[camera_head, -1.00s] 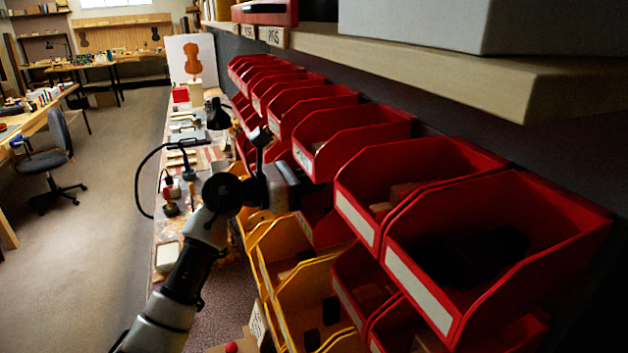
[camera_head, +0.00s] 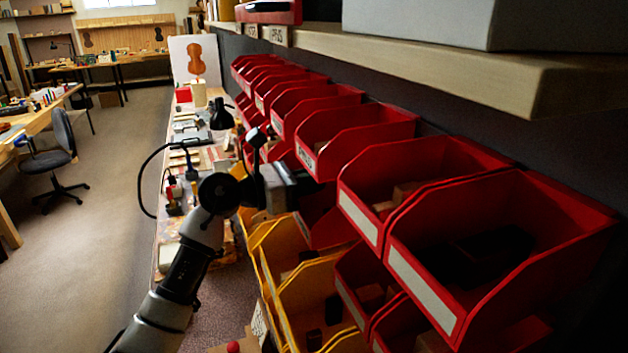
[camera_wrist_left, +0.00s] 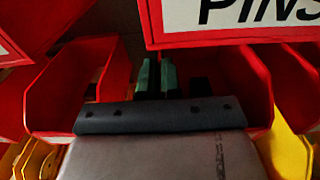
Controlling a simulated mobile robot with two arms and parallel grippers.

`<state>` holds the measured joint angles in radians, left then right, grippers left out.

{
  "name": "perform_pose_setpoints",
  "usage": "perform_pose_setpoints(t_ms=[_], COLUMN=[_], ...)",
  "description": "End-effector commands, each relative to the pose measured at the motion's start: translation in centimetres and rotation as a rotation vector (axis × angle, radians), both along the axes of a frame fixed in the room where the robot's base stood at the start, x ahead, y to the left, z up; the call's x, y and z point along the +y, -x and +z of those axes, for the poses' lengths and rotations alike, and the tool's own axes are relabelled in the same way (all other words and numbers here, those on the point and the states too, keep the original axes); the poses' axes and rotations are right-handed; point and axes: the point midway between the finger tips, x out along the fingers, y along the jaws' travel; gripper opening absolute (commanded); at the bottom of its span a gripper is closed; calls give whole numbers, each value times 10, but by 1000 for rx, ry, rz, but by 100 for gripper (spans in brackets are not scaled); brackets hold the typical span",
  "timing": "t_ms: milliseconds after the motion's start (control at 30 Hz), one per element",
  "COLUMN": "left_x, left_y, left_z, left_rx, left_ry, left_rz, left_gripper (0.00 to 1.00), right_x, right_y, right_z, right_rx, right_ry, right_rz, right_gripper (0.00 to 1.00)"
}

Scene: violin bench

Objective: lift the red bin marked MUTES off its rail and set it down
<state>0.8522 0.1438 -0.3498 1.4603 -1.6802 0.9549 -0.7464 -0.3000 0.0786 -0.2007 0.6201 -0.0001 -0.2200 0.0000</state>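Rows of red bins hang on the wall in the head view; the word MUTES is not readable on any label. My left gripper (camera_head: 292,188) reaches in from the left, among the lower red bins, below a labelled red bin (camera_head: 352,132). Its fingers are hidden there. In the left wrist view a red bin with a PINS label (camera_wrist_left: 262,12) hangs close above right. Two greenish finger-like shapes (camera_wrist_left: 158,78) stand close together beyond the gripper body, in front of a dark space between red bin walls (camera_wrist_left: 245,80). I cannot tell if they hold anything. My right gripper is out of view.
Yellow bins (camera_head: 300,290) sit below the red ones. A thick wooden shelf (camera_head: 440,70) overhangs the bins. A cluttered bench (camera_head: 165,262) with a black lamp (camera_head: 221,115) runs along the wall left of my arm. The floor (camera_head: 118,215) further left is open.

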Motion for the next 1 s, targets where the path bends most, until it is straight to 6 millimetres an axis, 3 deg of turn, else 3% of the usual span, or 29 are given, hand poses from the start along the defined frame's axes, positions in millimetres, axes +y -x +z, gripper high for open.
perform_pose_setpoints(t_ms=[1000], left_x=[15], left_y=[6], left_z=[0], left_rx=[-1], left_ry=[0], left_rz=[0], left_gripper=[0], right_x=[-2], right_y=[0], right_z=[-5], right_rx=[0], right_ry=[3], right_rz=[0], right_gripper=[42])
